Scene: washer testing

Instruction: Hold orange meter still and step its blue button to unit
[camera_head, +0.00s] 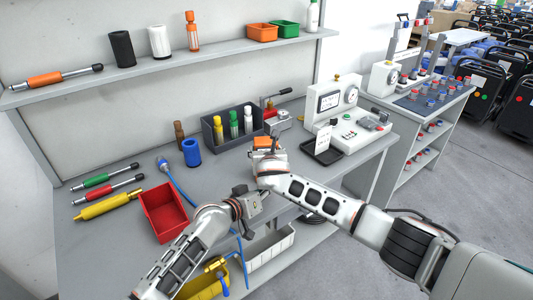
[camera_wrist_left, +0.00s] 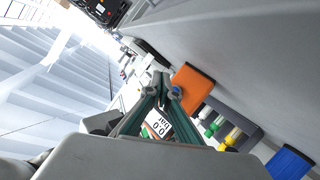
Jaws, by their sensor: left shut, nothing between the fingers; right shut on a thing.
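The orange meter (camera_head: 262,142) is at the middle of the bench in the head view, at the end of my right arm. My right gripper (camera_head: 267,155) is shut on it, its fingers mostly hidden. In the left wrist view the meter is an orange block (camera_wrist_left: 193,90) just right of my left fingertips. My left gripper (camera_wrist_left: 165,84) is shut and empty there. A small blue spot (camera_wrist_left: 176,91) shows at the fingertips; I cannot tell whether they touch it. My left gripper also shows in the head view (camera_head: 252,202), lower left of the meter.
A dark bin (camera_head: 219,137) with coloured bottles stands behind the meter. A white test unit (camera_head: 329,104) and a black tray (camera_head: 321,153) stand to its right. A red bin (camera_head: 164,211), a blue cylinder (camera_head: 191,152) and hand tools lie left. A shelf (camera_head: 200,54) runs above.

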